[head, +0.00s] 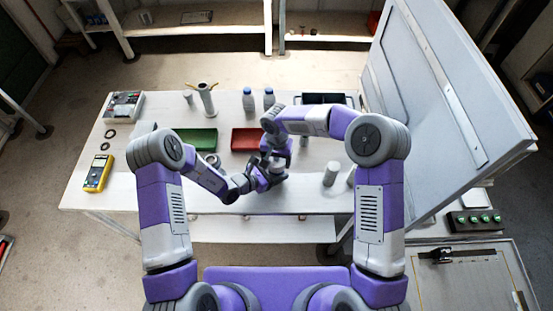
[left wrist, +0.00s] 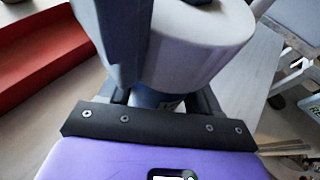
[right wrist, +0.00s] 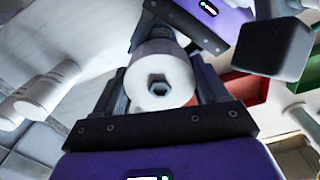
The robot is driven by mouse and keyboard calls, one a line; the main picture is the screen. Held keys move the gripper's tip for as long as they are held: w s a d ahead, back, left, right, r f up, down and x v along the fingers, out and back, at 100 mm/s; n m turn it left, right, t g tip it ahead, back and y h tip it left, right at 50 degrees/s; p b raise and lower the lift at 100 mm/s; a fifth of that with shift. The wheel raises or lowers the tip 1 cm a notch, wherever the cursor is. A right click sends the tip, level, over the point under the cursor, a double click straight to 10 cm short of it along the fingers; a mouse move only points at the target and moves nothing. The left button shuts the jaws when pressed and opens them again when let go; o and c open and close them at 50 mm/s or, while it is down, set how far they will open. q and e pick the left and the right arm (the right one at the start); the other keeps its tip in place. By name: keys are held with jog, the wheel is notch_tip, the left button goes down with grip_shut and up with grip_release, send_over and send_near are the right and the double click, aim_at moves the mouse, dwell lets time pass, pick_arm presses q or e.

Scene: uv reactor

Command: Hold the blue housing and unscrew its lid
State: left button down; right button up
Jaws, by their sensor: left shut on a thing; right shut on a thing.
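The blue housing (left wrist: 146,98) shows as a small blue patch between the fingers of my left gripper (left wrist: 150,100), which is shut on it. Most of the housing is hidden. The pale lid (right wrist: 160,80), a round cylinder with a hex fitting at its centre, sits between the fingers of my right gripper (right wrist: 155,85), which is shut on it. The lid also shows as a wide pale cylinder above the housing in the left wrist view (left wrist: 205,45). In the head view both grippers meet near the table's front middle, where the arms hide much of the housing and lid.
A green tray (head: 190,141) and a red tray (head: 244,139) lie behind the grippers. A yellow meter (head: 97,173) lies at the table's left. A pale cylinder (head: 331,173) stands to the right. A large tilted grey panel (head: 440,90) bounds the right side.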

jog(key=o, duration=1.2)
jog(key=shift+c, duration=0.2)
